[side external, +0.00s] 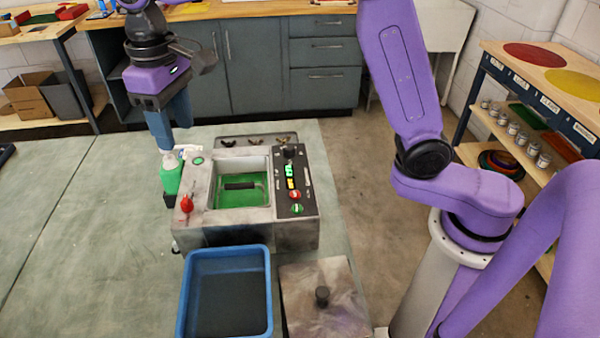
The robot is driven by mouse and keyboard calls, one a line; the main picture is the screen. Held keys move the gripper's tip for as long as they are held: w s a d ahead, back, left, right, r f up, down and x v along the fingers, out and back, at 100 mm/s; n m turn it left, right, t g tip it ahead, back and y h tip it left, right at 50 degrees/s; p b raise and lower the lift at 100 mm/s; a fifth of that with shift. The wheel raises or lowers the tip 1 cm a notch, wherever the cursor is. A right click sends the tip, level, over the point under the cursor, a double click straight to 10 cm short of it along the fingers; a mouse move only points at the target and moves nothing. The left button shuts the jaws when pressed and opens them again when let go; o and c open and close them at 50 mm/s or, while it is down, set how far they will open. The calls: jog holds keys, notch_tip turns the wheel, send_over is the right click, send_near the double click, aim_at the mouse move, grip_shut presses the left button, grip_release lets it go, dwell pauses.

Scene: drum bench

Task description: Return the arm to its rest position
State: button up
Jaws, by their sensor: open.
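My gripper (168,135) hangs at the upper left in the side external view, pointing down, with blue fingers. It is open; the fingers overlap in this view, so the gap between them is hard to see. Its tips are just above or beside a green bottle (171,178) with a pale top at the left side of the grey machine. I cannot tell whether they touch it. The grey machine (222,232) has an open well with a green floor and a dark bar in it. A control panel (309,190) with coloured buttons is on its right.
A red knob (186,204) stands up at the machine's front left. A blue bin (268,290) and a grey lid (345,285) with a black knob are in front. The green bench top (70,220) is clear at the left. A shelf unit (560,120) with jars stands right.

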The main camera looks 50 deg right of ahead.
jog(key=s+d+f+n, duration=0.3)
jog(key=s+d+f, duration=0.1)
jog(key=s+d, duration=0.7)
jog(key=s+d+f+n, duration=0.4)
jog(key=s+d, duration=0.7)
jog(key=s, duration=0.6)
jog(key=shift+d+f+n, duration=0.2)
jog(key=shift+f+n, duration=0.1)
jog(key=shift+f, duration=0.35)
